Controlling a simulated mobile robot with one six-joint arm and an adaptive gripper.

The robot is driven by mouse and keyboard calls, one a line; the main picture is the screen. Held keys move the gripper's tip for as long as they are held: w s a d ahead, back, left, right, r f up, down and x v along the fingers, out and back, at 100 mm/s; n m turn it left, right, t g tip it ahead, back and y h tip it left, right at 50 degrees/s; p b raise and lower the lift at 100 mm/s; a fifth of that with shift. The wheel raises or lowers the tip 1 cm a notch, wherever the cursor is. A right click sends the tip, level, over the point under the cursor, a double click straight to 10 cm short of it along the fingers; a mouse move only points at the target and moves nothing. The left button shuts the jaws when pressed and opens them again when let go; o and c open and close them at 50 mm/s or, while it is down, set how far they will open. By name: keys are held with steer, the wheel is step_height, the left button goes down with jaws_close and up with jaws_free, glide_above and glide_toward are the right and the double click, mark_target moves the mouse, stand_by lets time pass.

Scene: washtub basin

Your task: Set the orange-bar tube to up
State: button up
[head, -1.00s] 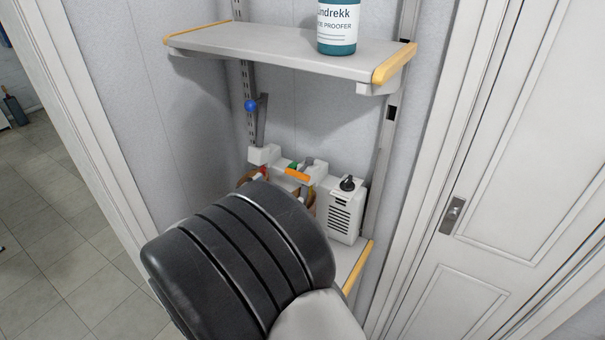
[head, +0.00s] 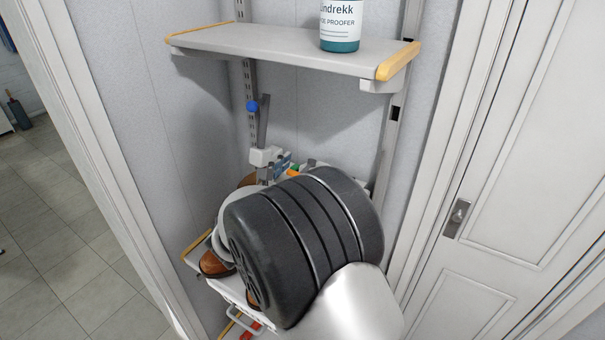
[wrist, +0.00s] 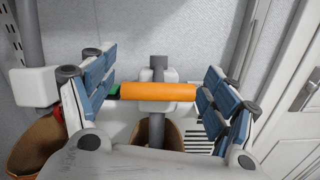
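The orange bar (wrist: 157,92) lies crosswise on a grey tube (wrist: 156,130) in the wrist view, in front of a white block. Grey shows above and below the bar; I cannot tell the tube's exact tilt. In the head view only a bit of the orange bar (head: 293,171) shows behind my arm. My gripper (wrist: 158,88) is open, with one blue-padded finger near each end of the bar. Contact is not clear. A fingertip of my gripper also shows in the head view (head: 282,163).
The blue-ball tube (head: 263,120) stands upright at left. An upper shelf (head: 270,50) with a teal-and-white bottle (head: 340,25) overhangs. Brown footwear (wrist: 35,140) sits below the tubes. A white panelled door (head: 530,150) is at right. My arm hides most of the lower shelf.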

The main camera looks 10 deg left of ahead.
steer(key=c, duration=1.4)
steer(key=w+r+p, duration=0.1)
steer(key=r+p, duration=0.1)
steer(key=r, duration=0.2)
steer(key=w+r+p, duration=0.1)
steer(key=r+p, duration=0.1)
steer(key=r, duration=0.2)
steer(key=w+d+r+p, duration=0.1)
steer(key=r+p, duration=0.2)
steer(key=r, duration=0.1)
steer(key=shift+w+d+r, duration=0.1)
steer(key=shift+w+r, duration=0.15)
steer(key=shift+r, duration=0.05)
steer(key=shift+c, duration=0.2)
steer(key=o, duration=1.5)
steer(key=shift+o, duration=0.2)
steer(key=shift+s, duration=0.1)
steer(key=v, duration=1.2)
